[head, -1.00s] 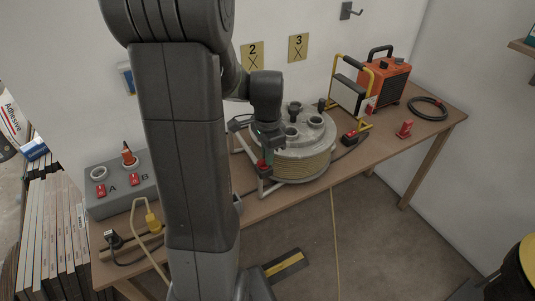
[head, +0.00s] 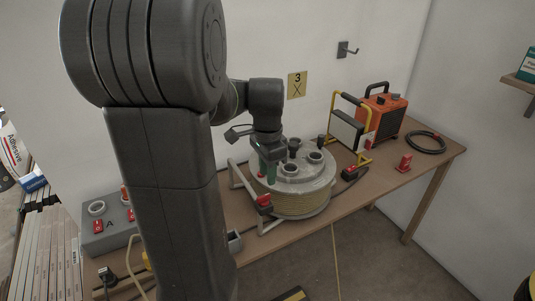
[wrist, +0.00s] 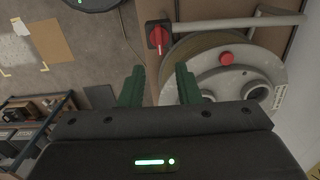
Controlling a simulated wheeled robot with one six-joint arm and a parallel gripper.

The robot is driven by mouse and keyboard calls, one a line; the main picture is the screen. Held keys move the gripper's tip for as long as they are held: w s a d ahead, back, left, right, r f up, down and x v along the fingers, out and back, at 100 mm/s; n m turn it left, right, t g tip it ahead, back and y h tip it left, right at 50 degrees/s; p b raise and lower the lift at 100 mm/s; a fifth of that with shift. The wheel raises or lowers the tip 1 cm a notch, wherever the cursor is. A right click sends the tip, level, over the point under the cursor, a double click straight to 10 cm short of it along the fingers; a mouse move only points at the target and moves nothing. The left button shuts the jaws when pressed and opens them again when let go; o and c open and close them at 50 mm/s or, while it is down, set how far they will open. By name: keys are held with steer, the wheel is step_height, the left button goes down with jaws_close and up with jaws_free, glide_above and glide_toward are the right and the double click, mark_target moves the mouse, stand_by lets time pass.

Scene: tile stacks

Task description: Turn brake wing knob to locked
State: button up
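The red wing knob (head: 264,200) sits on the grey frame at the front left of the cable reel (head: 303,205). In the wrist view the knob (wrist: 158,36) has a dark base, and its wing with a pale line points down the picture. My gripper (head: 266,170) hangs just above the reel's front left side. In the wrist view its two green fingers (wrist: 160,86) are apart with nothing between them. The knob lies beyond the fingertips, roughly centred on the gap and not touched.
The grey tube frame (wrist: 240,21) runs past the knob. An orange heater (head: 384,113) and a yellow-framed lamp (head: 347,130) stand further right on the table.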

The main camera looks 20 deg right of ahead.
mark_target(268, 194)
step_height(268, 194, up, 7)
steer(key=shift+f, duration=0.15)
steer(key=shift+f, duration=0.15)
stand_by(0.4)
step_height(268, 194, down, 14)
steer(key=shift+r, duration=0.2)
stand_by(0.3)
steer(key=shift+r, duration=0.1)
